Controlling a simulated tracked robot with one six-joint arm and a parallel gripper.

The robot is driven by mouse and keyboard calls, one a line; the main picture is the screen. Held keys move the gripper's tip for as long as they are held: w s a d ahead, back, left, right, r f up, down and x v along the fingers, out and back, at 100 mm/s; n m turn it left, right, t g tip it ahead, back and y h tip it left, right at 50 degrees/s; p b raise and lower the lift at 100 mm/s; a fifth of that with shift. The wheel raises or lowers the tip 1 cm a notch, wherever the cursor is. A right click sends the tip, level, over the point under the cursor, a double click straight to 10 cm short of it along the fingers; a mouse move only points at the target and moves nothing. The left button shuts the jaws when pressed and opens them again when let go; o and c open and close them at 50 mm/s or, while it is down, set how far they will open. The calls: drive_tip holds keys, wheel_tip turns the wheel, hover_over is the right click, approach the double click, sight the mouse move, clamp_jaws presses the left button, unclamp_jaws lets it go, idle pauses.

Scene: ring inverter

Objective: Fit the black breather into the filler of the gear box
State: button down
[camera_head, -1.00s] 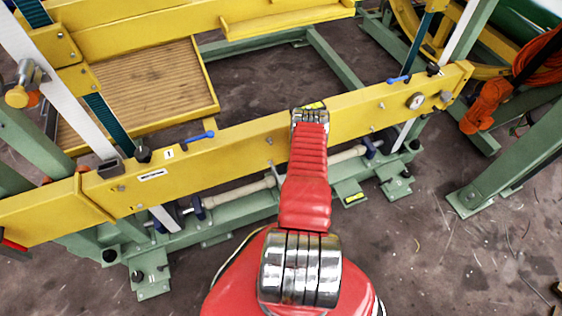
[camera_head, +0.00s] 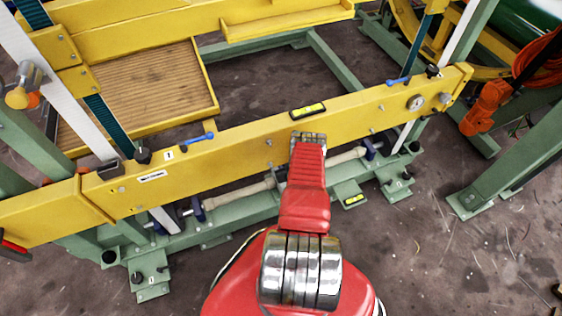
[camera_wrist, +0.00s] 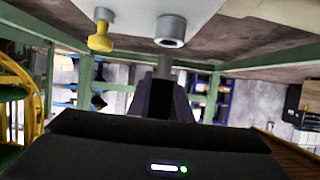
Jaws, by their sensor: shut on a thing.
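In the wrist view my gripper (camera_wrist: 168,98) points up, with its dark fingers shut on the breather (camera_wrist: 165,66). A grey stem of the breather stands up between the fingers; its black body is hard to tell from them. Just above it, the filler (camera_wrist: 171,32) hangs from the pale underside of the gear box (camera_wrist: 225,12) as a short grey tube with a dark opening facing down. The stem's tip looks close below the filler; I cannot tell whether they touch. In the head view my gripper, the breather and the filler are hidden.
A yellow knob (camera_wrist: 100,36) hangs left of the filler. In the head view a long yellow beam (camera_head: 225,155) crosses beyond my red arm, with blue levers (camera_head: 199,138) and a spirit level (camera_head: 308,109) on it. Green frame feet (camera_head: 153,278) stand on the floor.

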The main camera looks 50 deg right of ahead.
drive_tip(key=shift+f, duration=0.6)
drive_tip(key=shift+f, duration=0.5)
drive_tip(key=c, duration=1.6)
unclamp_jaws()
drive_tip(key=shift+r, duration=0.1)
drive_tip(key=shift+r, duration=0.5)
drive_tip(key=shift+v, duration=6)
drive_tip(key=shift+f, duration=0.15)
